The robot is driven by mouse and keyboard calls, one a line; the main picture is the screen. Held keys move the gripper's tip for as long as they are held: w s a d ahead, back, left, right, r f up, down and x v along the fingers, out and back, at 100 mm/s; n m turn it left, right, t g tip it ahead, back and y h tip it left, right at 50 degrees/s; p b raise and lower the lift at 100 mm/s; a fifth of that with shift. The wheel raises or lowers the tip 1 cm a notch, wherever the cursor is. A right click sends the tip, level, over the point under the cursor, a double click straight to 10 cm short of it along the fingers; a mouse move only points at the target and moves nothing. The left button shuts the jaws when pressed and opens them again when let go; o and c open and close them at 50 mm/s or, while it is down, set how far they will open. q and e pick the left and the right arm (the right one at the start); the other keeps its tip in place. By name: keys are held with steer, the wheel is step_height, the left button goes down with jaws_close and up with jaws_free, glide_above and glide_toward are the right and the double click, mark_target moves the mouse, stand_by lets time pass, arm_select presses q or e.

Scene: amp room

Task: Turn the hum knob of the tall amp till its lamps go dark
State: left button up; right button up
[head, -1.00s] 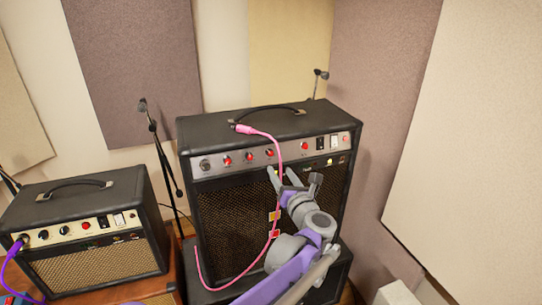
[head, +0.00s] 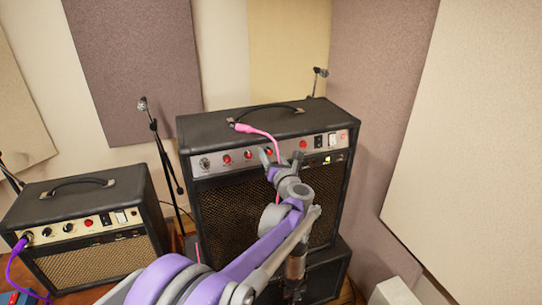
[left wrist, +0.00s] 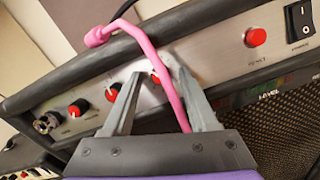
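The tall amp (head: 230,135) stands against the back wall, with a silver control strip along its upper front. The strip carries a jack socket and three red-capped knobs; I cannot read the knob labels. My left gripper (head: 271,157) is at the rightmost knob (head: 269,152). In the left wrist view the fingers (left wrist: 157,66) are apart, with that knob (left wrist: 155,78) between their tips; firm contact on both sides does not show. A small yellow-green lamp (head: 327,160) glows below the strip. The level marking (left wrist: 268,95) is in the left wrist view. My right gripper is out of view.
A pink cable (head: 262,133) hangs over the strip and crosses my fingers in the left wrist view (left wrist: 165,75). Right of the knobs are a red button (left wrist: 256,37) and a power switch (left wrist: 300,20). A smaller amp (head: 90,240) stands left; a microphone stand (head: 163,155) is between.

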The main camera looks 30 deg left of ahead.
arm_select(q)
jaws_close()
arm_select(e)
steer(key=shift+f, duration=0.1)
arm_select(q)
steer(key=m, duration=0.1)
steer(key=m+b, duration=0.1)
steer(key=shift+s+f+m+t+h, duration=0.1)
steer(key=shift+f+m+t+h, duration=0.05)
steer(key=shift+m+t+h, duration=0.2)
steer(key=shift+r+m+h, duration=0.2)
steer(key=shift+m+h, duration=0.15)
steer(key=shift+m, duration=0.9)
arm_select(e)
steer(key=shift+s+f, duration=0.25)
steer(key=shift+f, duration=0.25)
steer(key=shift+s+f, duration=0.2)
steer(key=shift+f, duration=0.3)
arm_select(q)
steer(key=shift+o, duration=0.2)
jaws_free()
